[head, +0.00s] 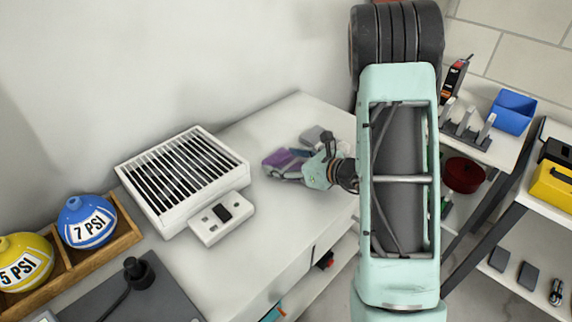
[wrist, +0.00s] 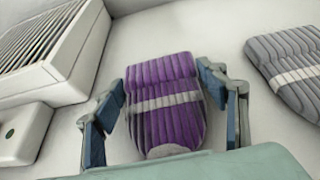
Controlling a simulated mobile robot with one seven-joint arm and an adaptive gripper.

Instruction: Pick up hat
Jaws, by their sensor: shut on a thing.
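The hat is a purple ribbed knit beanie with a pale stripe and a grey tip. In the wrist view the purple hat (wrist: 163,88) lies between the two blue-padded fingers of my gripper (wrist: 164,105), which is shut on it. In the head view the purple hat (head: 284,160) shows at the end of my gripper (head: 292,168), over the white counter. My gripper hides part of it there. I cannot tell whether the hat touches the counter. A grey knit hat (wrist: 290,65) with a pale stripe lies to the right in the wrist view.
A white slatted heater-like unit (head: 183,170) stands left of my gripper on the counter (head: 270,230). Pressure balls marked in PSI, one blue (head: 86,222) and one yellow (head: 22,262), sit in a wooden tray at far left. Shelves with a blue bin (head: 512,112) stand at right.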

